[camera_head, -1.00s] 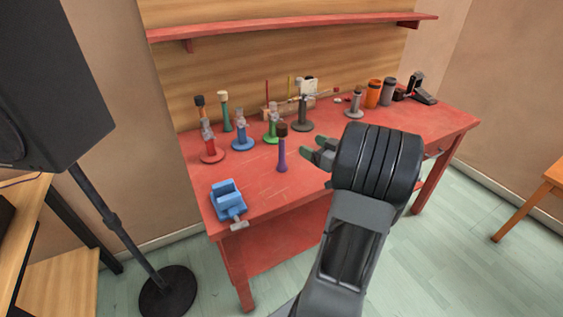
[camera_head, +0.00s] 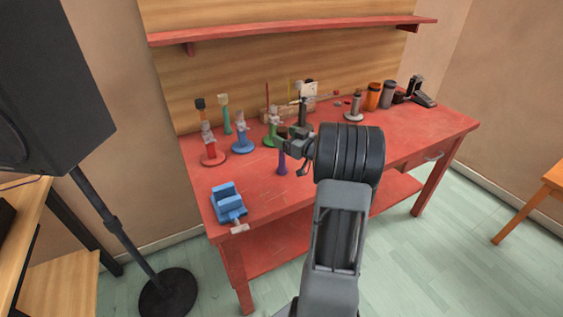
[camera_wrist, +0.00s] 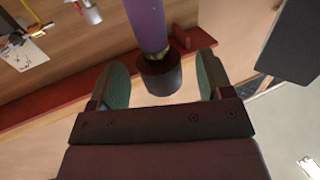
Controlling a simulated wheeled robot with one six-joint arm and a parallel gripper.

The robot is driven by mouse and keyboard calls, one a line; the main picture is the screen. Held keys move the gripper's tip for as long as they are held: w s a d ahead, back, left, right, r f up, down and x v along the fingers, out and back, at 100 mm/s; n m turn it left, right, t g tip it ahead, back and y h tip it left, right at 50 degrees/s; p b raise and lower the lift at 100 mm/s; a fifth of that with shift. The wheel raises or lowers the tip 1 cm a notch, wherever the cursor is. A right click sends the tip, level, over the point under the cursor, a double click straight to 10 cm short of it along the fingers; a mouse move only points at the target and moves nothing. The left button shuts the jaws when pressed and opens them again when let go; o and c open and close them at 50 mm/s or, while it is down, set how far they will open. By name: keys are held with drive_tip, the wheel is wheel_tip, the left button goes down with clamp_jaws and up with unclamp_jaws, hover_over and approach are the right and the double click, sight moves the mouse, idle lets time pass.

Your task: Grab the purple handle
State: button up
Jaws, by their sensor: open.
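The purple handle (camera_head: 282,164) stands upright on the red workbench (camera_head: 262,190), and its upper part is partly hidden behind my gripper (camera_head: 293,146) in the head view. In the wrist view the purple shaft (camera_wrist: 148,24) runs out of the top of the frame. Its dark end cap lies between the two green-padded fingers of my gripper (camera_wrist: 161,78). The gripper is open, with a visible gap between each finger and the cap.
Red (camera_head: 210,152), blue (camera_head: 241,138) and green (camera_head: 273,128) stands are left of and behind the handle. A blue vise (camera_head: 228,202) sits at the front left. Orange (camera_head: 373,97) and grey (camera_head: 388,94) cups stand at the back right. The bench front is mostly clear.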

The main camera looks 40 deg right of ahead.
drive_tip(key=shift+x, duration=0.95)
drive_tip(key=shift+c, duration=0.5)
drive_tip(key=c, duration=1.2)
